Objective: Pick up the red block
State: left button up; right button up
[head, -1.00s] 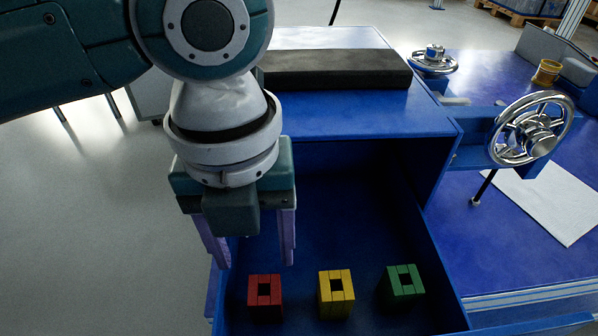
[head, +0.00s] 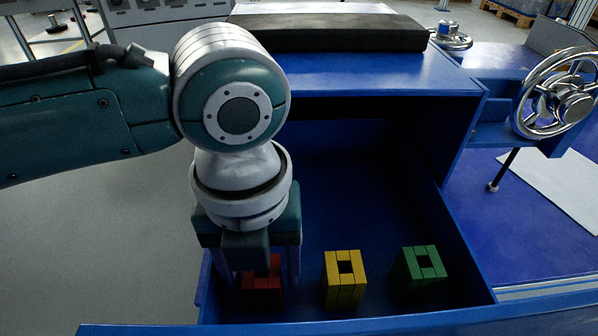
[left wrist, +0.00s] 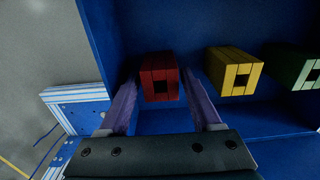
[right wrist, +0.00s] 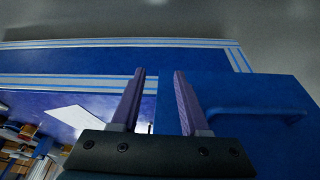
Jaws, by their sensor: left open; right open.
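The red block (head: 262,284) stands in the open blue drawer (head: 385,215), at its left end, partly hidden behind my left gripper in the head view. My left gripper (head: 258,280) is open and lowered over the drawer at the red block. In the left wrist view the red block (left wrist: 159,78) lies between the two purple fingers of my left gripper (left wrist: 160,85), near their tips, with a gap to each side. My right gripper (right wrist: 160,75) is open and empty. It does not show in the head view.
A yellow block (head: 345,278) and a green block (head: 423,265) stand to the right of the red block. The drawer's front wall (head: 400,321) and left wall are close to my left gripper. A metal handwheel (head: 560,95) is at the right.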

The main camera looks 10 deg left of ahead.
pick_arm(q)
grip_shut()
dwell(0.3)
dwell(0.3)
